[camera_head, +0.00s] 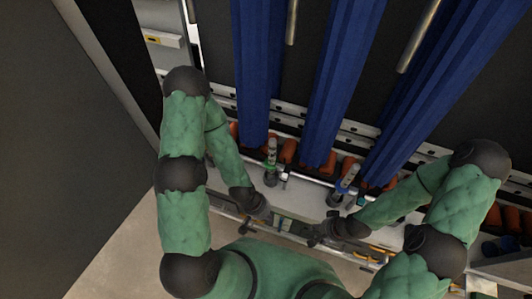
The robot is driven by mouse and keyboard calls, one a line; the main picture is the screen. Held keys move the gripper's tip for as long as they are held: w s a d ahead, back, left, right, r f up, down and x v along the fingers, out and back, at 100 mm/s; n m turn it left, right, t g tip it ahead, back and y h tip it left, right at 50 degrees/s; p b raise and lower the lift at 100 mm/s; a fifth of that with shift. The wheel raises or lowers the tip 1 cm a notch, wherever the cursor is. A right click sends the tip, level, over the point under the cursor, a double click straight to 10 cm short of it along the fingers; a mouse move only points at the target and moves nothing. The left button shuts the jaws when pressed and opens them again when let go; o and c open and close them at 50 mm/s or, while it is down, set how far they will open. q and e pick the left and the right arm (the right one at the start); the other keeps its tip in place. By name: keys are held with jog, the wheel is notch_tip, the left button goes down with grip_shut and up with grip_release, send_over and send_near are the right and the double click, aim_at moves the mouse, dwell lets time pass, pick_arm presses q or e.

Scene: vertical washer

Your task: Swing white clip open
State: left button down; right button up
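Two small upright fittings stand on the pale ledge (300,203): one with a green band (270,157) and one with a blue band (347,177). A small whitish piece (284,178) sits beside the green-banded fitting, and another (351,203) beside the blue-banded one. I cannot tell which is the white clip or whether it is closed. My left gripper (264,210) is low at the ledge, below the green-banded fitting and apart from it. My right gripper (316,236) is at the ledge's front edge, below the blue-banded fitting. Both gripper tips are dark and too small to read.
Long blue hanging strips (335,80) and metal rods (418,36) rise behind the ledge. Orange-red blocks (289,151) line its back. A dark panel (70,120) stands at left. A rail with yellow parts (375,252) runs along the front. Bare floor (115,265) shows at lower left.

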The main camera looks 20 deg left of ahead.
pick_arm(q)
jog(key=shift+s+r, duration=0.1)
jog(key=shift+s, duration=0.05)
jog(key=w+a+r+n+h+p, duration=0.1)
jog(key=w+a+r+n, duration=0.2)
jog(key=r, duration=0.5)
jog(key=w+a+r+n+h+p, duration=0.2)
jog(key=w+a+r+n, duration=0.2)
jog(key=r+n, duration=0.3)
jog(key=w+a+r+n+h+p, duration=0.2)
jog(key=a+r+n, duration=0.3)
jog(key=r, duration=0.4)
jog(key=shift+w+a+g, duration=0.35)
jog(key=shift+w+g, duration=0.05)
jog(key=shift+w, duration=0.4)
jog(key=shift+d, duration=0.1)
jog(key=d+r+b+x, duration=0.2)
jog(key=b+x, duration=0.3)
jog(key=x, duration=0.7)
jog(key=shift+d+f, duration=0.2)
